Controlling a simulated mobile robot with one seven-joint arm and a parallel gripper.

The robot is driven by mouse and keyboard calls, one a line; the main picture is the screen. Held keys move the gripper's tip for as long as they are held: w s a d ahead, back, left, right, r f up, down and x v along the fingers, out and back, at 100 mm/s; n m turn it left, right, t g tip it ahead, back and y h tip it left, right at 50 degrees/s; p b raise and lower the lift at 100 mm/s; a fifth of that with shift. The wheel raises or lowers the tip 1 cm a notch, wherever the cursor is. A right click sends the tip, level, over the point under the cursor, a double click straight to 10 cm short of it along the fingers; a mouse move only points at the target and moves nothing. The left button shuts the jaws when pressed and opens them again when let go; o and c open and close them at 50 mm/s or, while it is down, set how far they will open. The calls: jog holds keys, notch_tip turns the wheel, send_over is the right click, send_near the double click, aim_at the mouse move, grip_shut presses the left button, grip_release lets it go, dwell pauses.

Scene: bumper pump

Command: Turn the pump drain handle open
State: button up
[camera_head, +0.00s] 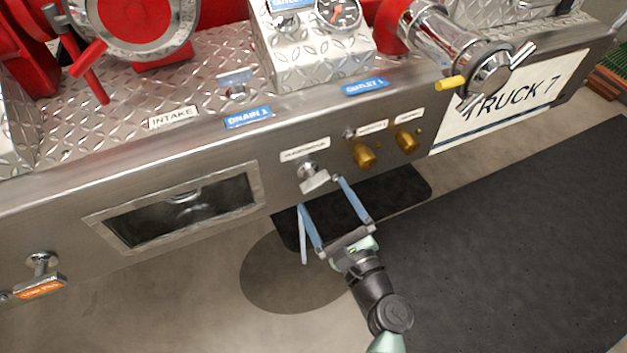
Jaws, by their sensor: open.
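A silver T-shaped handle (314,179) sticks out of the bumper's front face, below a white label (305,150) too small to read. It is likely the pump drain handle. My gripper (320,194) is open, its two blue-lined fingers pointing up at this handle. The fingertips lie just below the handle, one toward its left and one toward its right. I cannot tell whether either touches it. Nothing is held between the fingers.
Two brass knobs (363,155) sit to the right of the handle. A framed recess (172,208) is to its left. An orange-labelled pull handle (40,288) is at far left. A chrome outlet (487,75) juts out at upper right. Open floor lies in front.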

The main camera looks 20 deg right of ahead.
aim_at(318, 188)
jog(key=w+b, duration=0.1)
jog(key=w, duration=0.5)
jog(key=shift+a, duration=0.15)
jog(key=c, duration=1.2)
